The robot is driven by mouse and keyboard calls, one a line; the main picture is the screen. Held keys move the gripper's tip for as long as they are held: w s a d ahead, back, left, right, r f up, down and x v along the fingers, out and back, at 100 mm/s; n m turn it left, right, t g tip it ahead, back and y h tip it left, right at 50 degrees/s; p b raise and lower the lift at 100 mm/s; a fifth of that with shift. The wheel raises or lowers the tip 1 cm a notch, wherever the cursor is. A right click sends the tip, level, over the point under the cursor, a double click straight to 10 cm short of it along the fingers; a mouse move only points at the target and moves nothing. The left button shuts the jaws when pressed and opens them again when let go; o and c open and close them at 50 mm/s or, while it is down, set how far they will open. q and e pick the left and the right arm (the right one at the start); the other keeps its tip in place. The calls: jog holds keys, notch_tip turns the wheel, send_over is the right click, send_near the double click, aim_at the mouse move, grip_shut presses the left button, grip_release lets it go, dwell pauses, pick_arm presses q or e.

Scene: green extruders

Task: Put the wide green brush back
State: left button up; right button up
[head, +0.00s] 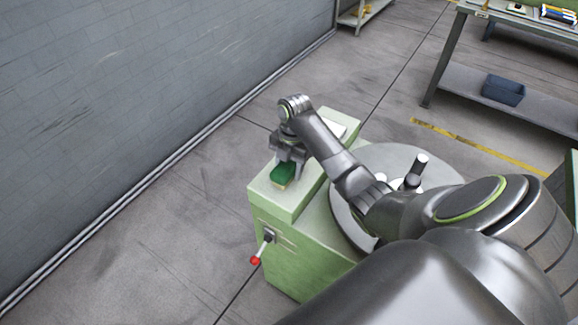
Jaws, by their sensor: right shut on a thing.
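The wide green brush (284,174) is at the top of the light green machine cabinet (272,201), near its left end. It has a green back and a pale yellowish lower edge. My right gripper (287,160) is above it, pointing down, and is shut on the brush. I cannot tell whether the brush touches the cabinet top or hangs just over it. My left gripper is not in the head view.
A round grey table (345,205) with dark and white cylindrical parts adjoins the cabinet. A red-knobbed lever (256,260) sticks out of the cabinet front. A white item (335,127) lies behind my wrist. A workbench with a blue bin (503,90) stands at upper right.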

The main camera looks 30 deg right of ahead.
jog(key=o, duration=0.9)
jog(key=shift+o, duration=0.2)
jog(key=shift+r, duration=0.4)
jog(key=r, duration=0.3)
jog(key=r+p, duration=0.1)
jog(key=r, duration=0.1)
jog(key=shift+w+d+r, duration=0.1)
jog(key=shift+w+d, duration=0.05)
jog(key=shift+d, duration=0.15)
jog(key=r+p, duration=0.5)
jog(key=r, duration=0.1)
jog(key=shift+w+d+r+p, duration=0.1)
jog(key=shift+w+d+p, duration=0.05)
jog(key=shift+d+p, duration=0.25)
